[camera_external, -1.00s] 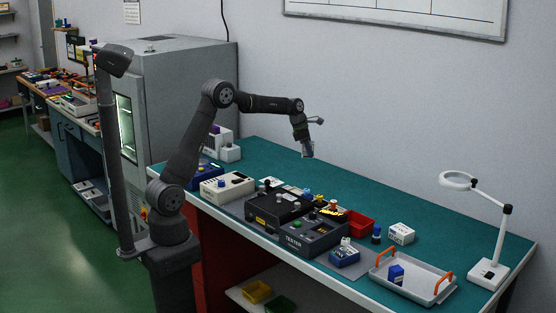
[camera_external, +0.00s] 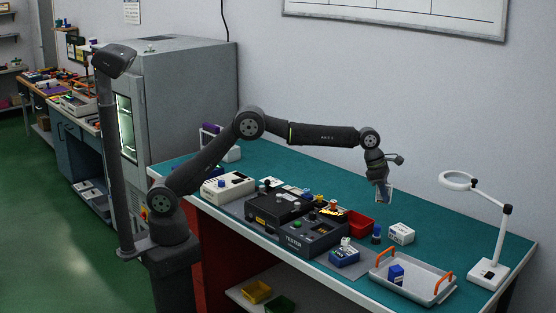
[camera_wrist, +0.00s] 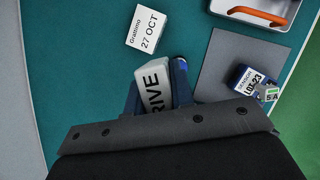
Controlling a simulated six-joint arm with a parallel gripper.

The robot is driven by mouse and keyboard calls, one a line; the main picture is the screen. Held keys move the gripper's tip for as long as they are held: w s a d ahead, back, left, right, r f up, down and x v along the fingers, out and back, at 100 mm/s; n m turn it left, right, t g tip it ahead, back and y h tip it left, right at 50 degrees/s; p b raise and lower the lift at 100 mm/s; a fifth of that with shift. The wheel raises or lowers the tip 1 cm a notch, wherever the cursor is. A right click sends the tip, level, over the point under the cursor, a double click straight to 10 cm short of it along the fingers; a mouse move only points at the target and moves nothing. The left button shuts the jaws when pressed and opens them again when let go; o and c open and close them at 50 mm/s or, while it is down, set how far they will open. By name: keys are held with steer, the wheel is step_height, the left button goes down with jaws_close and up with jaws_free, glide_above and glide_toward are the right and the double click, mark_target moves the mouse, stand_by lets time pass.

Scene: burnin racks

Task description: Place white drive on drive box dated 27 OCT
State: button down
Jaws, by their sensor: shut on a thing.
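My gripper (camera_external: 382,196) is shut on the white drive (camera_wrist: 155,86), whose black letters "RIVE" show in the wrist view. My gripper holds it above the bench, behind and to the left of the white box. The white box (camera_wrist: 147,28) has a label reading "Grattimo 27 OCT" and lies flat on the green bench top, a short way beyond the drive in the wrist view. The same box (camera_external: 401,233) stands on the bench in the external view, left of the lamp. The drive's lower end is hidden by my gripper in the wrist view.
A grey tray (camera_external: 424,291) with orange handles holds a blue item (camera_external: 396,274). A blue sensor box (camera_wrist: 248,82) sits on a grey mat. A red bin (camera_external: 359,222), a dark tester (camera_external: 313,234) and a white lamp (camera_external: 489,272) stand around. Green bench behind the box is clear.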

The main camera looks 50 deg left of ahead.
steer(key=s+d, duration=0.5)
steer(key=d, duration=0.1)
glide_above(401, 227)
steer(key=a, duration=0.1)
steer(key=f, duration=0.6)
steer(key=shift+s+a+f, duration=0.15)
steer(key=shift+s+f, duration=0.1)
steer(key=shift+f, duration=0.1)
steer(key=shift+m, duration=0.3)
steer(key=shift+f, duration=2)
steer(key=shift+f, duration=0.2)
steer(key=c, duration=1.3)
jaws_free()
steer(key=shift+o, duration=0.2)
